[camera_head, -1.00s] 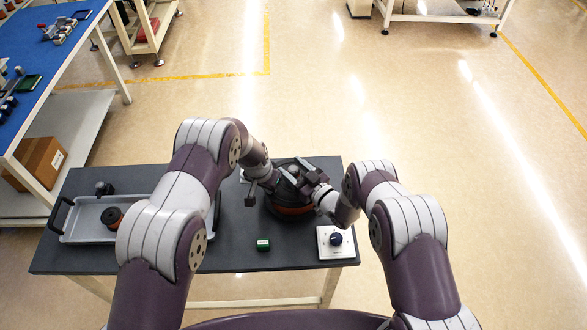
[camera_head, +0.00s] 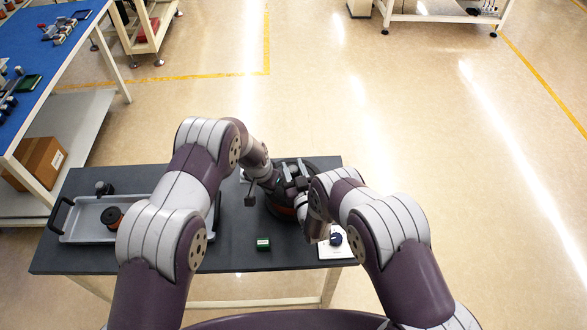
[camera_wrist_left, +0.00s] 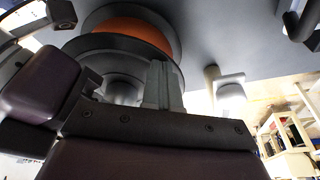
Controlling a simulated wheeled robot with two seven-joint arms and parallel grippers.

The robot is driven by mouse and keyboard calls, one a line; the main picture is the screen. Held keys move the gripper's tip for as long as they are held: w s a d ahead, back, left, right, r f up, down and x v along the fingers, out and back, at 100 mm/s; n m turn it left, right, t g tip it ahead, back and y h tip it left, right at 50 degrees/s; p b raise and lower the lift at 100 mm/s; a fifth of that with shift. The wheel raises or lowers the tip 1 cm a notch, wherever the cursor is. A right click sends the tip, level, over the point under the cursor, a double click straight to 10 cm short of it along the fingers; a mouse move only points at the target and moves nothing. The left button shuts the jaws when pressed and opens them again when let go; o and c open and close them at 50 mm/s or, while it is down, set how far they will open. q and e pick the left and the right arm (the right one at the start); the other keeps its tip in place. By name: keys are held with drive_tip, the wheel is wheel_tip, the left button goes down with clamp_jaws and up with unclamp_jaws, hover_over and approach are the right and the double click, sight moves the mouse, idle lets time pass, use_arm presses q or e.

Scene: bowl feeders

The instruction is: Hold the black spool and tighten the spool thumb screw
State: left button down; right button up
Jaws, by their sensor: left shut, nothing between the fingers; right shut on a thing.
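The black spool (camera_head: 280,211), with an orange winding, lies flat on the dark table and is partly covered by both arms. It also shows in the left wrist view (camera_wrist_left: 125,25). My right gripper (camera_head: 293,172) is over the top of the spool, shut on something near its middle. The thumb screw is hidden there, so I cannot clearly see what is held. My left gripper is at the spool's left side; in the left wrist view its fingers (camera_wrist_left: 162,86) are shut with nothing between them, close beside the spool's flange. I cannot tell whether they touch it.
A green block (camera_head: 263,244) lies near the front edge. A white plate with a dark knob (camera_head: 336,239) sits at the front right, partly under my right arm.

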use_arm(q)
drive_tip(key=shift+f, duration=0.1)
use_arm(e)
drive_tip(key=o, duration=0.9)
drive_tip(key=v, duration=1.2)
drive_tip(key=shift+r, duration=0.1)
use_arm(q)
drive_tip(key=w+p+v, duration=0.1)
drive_tip(key=p+v, duration=0.2)
drive_tip(key=v, duration=0.4)
drive_tip(key=shift+w+d+r+p, duration=0.2)
drive_tip(key=shift+w+d+p, duration=0.05)
drive_tip(key=shift+d+p, duration=0.15)
use_arm(e)
wheel_tip(320, 180, up, 4)
drive_tip(key=shift+f, duration=0.15)
